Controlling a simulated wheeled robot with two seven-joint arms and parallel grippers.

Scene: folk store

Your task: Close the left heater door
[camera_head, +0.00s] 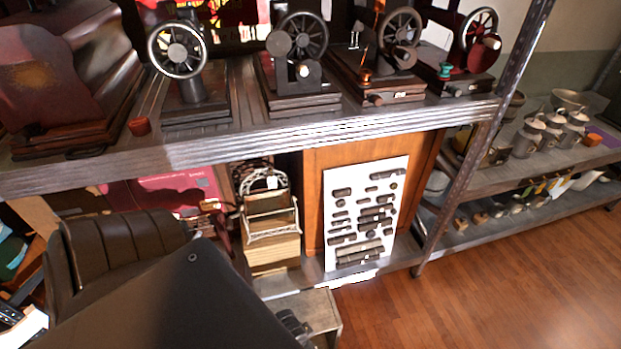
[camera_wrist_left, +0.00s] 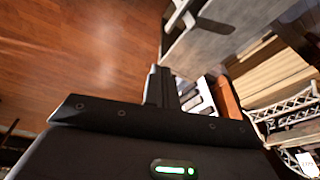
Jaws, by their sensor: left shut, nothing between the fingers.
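I cannot make out a heater or a heater door in either view. My left gripper (camera_wrist_left: 160,86) is shut and empty in the left wrist view, with its two fingers together. In the head view my dark left arm covers the bottom left, and a small dark part of the gripper (camera_head: 293,324) shows past its edge, in front of a low grey step below the shelf. My right gripper is in neither view.
Sewing machines (camera_head: 181,55) stand on a long shelf (camera_head: 300,132). Below are a white rack (camera_head: 268,212) and a white panel (camera_head: 365,214) of dark pieces. A shelf with metal pots (camera_head: 528,137) stands right. Wooden floor (camera_head: 490,285) is clear at lower right.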

